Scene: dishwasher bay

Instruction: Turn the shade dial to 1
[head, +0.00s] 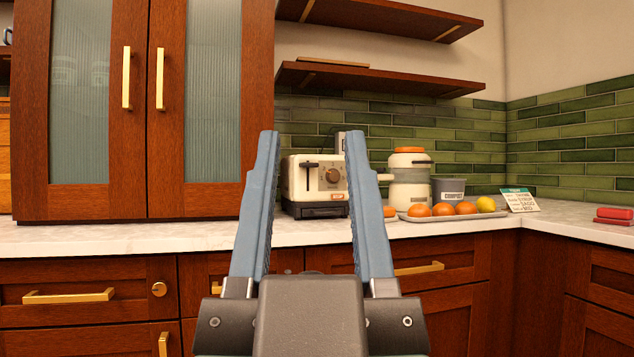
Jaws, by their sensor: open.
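A cream toaster (301,178) with a dark base stands on the counter, seen between my gripper's fingers. Its round brown shade dial (332,175) is on the front face, right of a dark lever (310,166). The dial's numbers and pointer are too small to read. My gripper (312,142) is open and empty, with two long blue fingers pointing forward. The fingers appear well in front of the toaster and do not touch the dial. The right finger covers the toaster's right edge.
Right of the toaster stand a cream jar-shaped appliance (409,185), a grey cup (448,190) and a tray (455,216) with fruit. A small sign (520,200) and a red item (614,215) are farther right. A tall cabinet (130,100) borders the left; shelves (380,80) hang above.

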